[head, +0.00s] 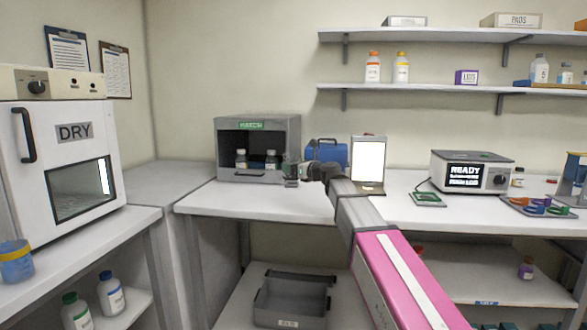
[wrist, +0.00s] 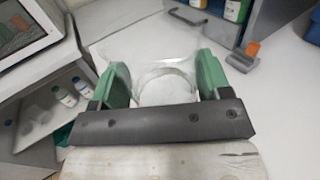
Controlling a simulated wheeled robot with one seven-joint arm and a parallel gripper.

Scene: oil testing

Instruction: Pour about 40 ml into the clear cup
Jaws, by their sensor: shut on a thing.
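My gripper (wrist: 155,75) is shut on a clear vessel (wrist: 165,50), with its green fingers on either side of it. The vessel is see-through, and I cannot tell its fill or whether it is the clear cup of the task. In the head view my gripper (head: 290,168) is above the white bench, in front of the right part of the grey open-fronted box (head: 226,150). The vessel is too small and faint to make out there. No other clear cup can be told for sure in either view.
A small grey item with an orange part (wrist: 245,57) lies on the bench near the gripper. An upright panel (head: 367,160) and a READY device (head: 470,172) stand right. The DRY oven (head: 75,132) is left.

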